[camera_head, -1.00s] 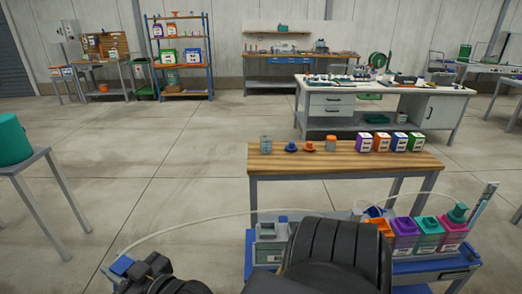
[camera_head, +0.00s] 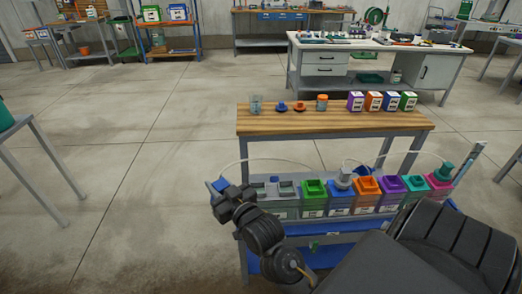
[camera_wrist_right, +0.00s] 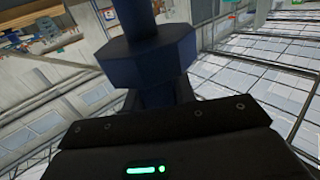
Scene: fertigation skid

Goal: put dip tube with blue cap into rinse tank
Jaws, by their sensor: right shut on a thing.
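My right gripper (camera_head: 229,199) is shut on the dip tube's blue cap (camera_head: 219,185), left of the tank row. In the right wrist view the dark blue cap (camera_wrist_right: 150,56) fills the space above the jaws (camera_wrist_right: 158,98). A thin pale hose arcs from near the cap toward the tanks. The tube's lower part is hidden. A grey tank (camera_head: 276,204) with two square openings stands at the row's left end, just right of the gripper; its label is unreadable, so I cannot confirm it is the rinse tank. My left gripper is not in view.
The row continues with green (camera_head: 313,198), blue, orange, purple, teal and magenta tanks on a blue skid (camera_head: 330,226). A wooden-topped bench (camera_head: 330,121) with bottles is behind. Open floor lies left.

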